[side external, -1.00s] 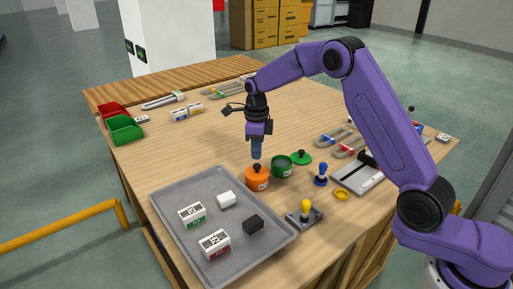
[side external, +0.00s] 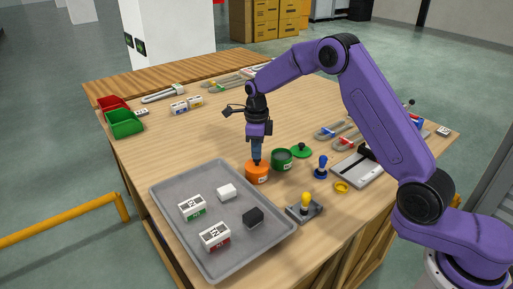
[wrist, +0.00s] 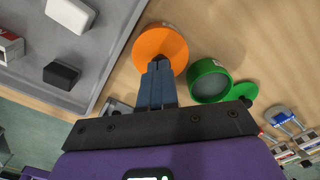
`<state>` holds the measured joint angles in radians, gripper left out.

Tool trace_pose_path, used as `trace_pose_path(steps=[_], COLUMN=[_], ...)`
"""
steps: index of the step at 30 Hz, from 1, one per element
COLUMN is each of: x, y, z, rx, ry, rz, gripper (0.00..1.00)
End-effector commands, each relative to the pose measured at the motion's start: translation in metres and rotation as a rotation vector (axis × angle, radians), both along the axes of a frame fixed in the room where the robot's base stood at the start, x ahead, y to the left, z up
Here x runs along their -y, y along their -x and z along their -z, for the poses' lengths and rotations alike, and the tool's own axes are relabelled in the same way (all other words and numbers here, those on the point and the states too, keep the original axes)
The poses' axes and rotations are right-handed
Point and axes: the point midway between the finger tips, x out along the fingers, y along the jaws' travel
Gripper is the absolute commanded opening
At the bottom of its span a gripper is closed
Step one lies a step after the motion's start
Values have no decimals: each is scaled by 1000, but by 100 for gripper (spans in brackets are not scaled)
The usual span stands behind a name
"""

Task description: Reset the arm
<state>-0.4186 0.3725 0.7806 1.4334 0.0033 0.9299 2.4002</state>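My gripper (side external: 257,160) points straight down over the orange pot (side external: 257,174), its blue fingertips at or just above the dark knob on the pot's top. In the wrist view the gripper's two fingers (wrist: 157,68) lie close together in front of the round orange pot top (wrist: 172,42). The knob is hidden there, so I cannot tell whether the fingers hold it. My arm is bent and reaches out over the table (side external: 230,138).
An open green pot (side external: 281,162) and its green lid (side external: 302,151) stand close right of the orange pot. A grey tray (side external: 165,204) with several blocks is at front left. The table's middle back is clear.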

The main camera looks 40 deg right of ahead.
Motion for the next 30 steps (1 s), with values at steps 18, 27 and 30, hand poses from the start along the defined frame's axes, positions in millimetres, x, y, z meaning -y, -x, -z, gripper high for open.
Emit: trace_pose_path(steps=[18,27,30], x=[0,0,0], y=[-1,-1,-1], z=[-4,-20,-25], rx=[3,2,3], ry=[0,-1,0], rz=[0,0,0], gripper=[0,0,0])
